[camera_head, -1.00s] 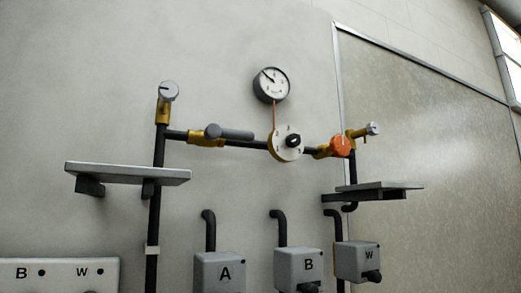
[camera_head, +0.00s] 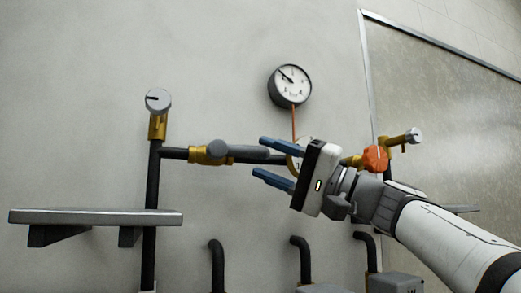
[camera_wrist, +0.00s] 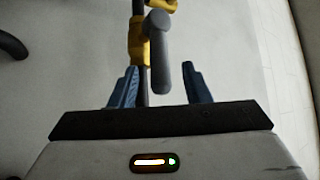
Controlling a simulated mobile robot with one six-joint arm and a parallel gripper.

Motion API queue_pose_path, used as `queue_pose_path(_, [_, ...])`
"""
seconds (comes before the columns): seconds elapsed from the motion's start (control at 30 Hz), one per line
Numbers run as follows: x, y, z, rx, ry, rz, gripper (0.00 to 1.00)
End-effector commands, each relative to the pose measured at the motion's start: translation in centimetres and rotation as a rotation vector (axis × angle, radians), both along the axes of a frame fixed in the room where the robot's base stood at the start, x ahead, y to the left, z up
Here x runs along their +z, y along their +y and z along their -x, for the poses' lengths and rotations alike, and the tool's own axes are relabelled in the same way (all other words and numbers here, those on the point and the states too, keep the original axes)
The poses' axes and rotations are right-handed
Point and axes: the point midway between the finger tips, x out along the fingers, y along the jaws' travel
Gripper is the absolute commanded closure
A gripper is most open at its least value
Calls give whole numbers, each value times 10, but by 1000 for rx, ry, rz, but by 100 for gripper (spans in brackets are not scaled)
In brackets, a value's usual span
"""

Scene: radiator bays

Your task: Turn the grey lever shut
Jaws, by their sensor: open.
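The grey lever (camera_head: 240,151) has a rounded handle on a brass valve (camera_head: 206,154) in the horizontal black pipe. It points right, along the pipe. The wrist view shows the lever (camera_wrist: 160,55) too, its free end between the fingers with a gap on each side. My gripper (camera_head: 260,157) comes from the right, its two blue fingers spread above and below the lever's end. In the wrist view my gripper (camera_wrist: 160,68) is open and holds nothing. I cannot tell how deep the handle sits between the fingers.
A gauge (camera_head: 290,85) hangs above the pipe. An orange knob (camera_head: 375,158) is right of my gripper, which mostly hides a round dial. A grey shelf (camera_head: 90,216) juts out at lower left, and a silver-capped brass valve (camera_head: 158,103) stands above the pipe's left end.

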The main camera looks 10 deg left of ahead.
Motion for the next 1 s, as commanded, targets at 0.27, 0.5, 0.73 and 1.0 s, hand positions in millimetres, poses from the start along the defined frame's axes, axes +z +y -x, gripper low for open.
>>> queue_pose_path(0.27, [19, 38, -5, 1, 1, 1, 57])
queue_pose_path(0.5, [20, 47, -7, -4, 1, 2, 57])
queue_pose_path(0.73, [20, 46, -7, -4, 1, 2, 61])
queue_pose_path(1.0, [20, 46, -8, -5, 1, 2, 83])
